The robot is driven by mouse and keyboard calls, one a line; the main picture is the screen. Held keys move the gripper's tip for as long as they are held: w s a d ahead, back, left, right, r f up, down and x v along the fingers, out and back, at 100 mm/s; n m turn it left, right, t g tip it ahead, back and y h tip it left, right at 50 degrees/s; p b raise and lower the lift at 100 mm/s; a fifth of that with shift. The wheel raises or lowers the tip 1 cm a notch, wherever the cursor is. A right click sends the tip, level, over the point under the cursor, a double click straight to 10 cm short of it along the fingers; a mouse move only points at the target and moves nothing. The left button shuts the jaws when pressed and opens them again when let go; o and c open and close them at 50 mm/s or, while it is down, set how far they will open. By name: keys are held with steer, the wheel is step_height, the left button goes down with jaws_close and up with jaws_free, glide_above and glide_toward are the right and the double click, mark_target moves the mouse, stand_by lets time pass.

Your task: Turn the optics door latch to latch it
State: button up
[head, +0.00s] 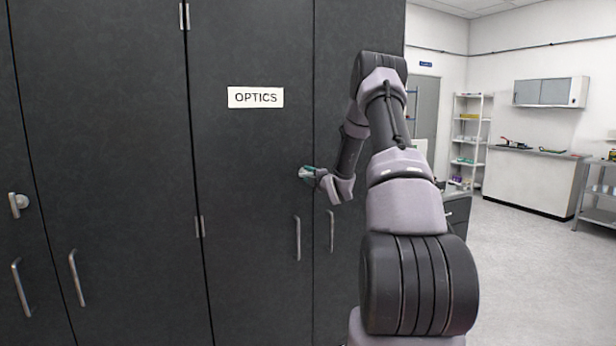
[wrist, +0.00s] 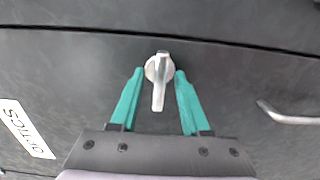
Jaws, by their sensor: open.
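The optics door (head: 255,150) is a dark grey cabinet door with a white OPTICS label (head: 255,97), and it looks closed. Its latch (wrist: 159,78) is a silver lever on a round base in the wrist view. The lever points down in that picture, away from the door seam and towards my gripper's palm. My gripper (wrist: 159,73) is open, with one teal finger on each side of the latch and visible gaps to both. Whether the fingertips touch the door is unclear.
A bar handle (wrist: 288,115) lies to the right of my gripper in the wrist view; it hangs below my gripper in the head view (head: 297,238). Another latch (head: 19,203) is at far left. Open floor (head: 520,270) is to the right.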

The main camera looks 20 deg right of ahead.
steer(key=shift+w, duration=0.1)
jaws_close()
stand_by(0.3)
steer(key=m, duration=1.7)
steer(key=shift+m, duration=0.3)
